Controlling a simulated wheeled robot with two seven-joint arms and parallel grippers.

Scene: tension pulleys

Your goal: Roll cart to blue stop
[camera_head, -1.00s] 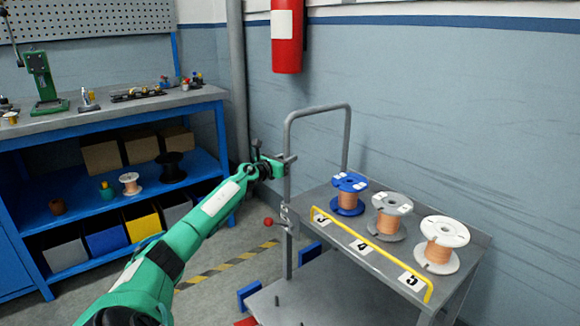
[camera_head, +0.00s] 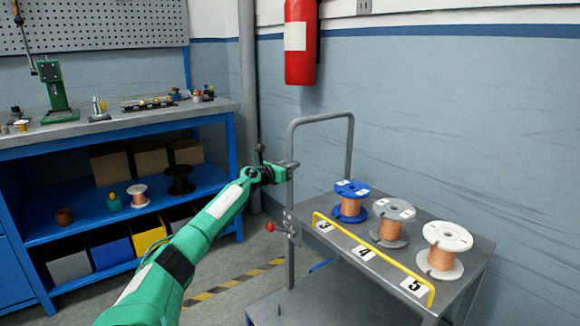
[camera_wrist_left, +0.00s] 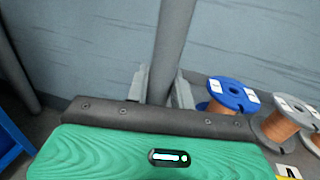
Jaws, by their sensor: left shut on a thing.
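The grey cart (camera_head: 460,258) stands at the right of the head view, with a tall looped handle (camera_head: 320,118) on its left end. My left gripper (camera_head: 289,168) is shut on the near upright of this handle. In the left wrist view its two fingers (camera_wrist_left: 163,90) sit either side of the grey post (camera_wrist_left: 173,45). A small blue piece (camera_head: 321,265) shows low behind the handle upright, mostly hidden by the cart; I cannot tell whether it is the blue stop. My right gripper is not in view.
Blue (camera_head: 351,188), grey (camera_head: 393,211) and white (camera_head: 446,238) spools stand on the cart top behind a yellow rail (camera_head: 370,251). A blue workbench (camera_head: 105,128) is at left. A striped floor line (camera_head: 225,288) crosses the floor between. The wall and extinguisher (camera_head: 300,62) are behind.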

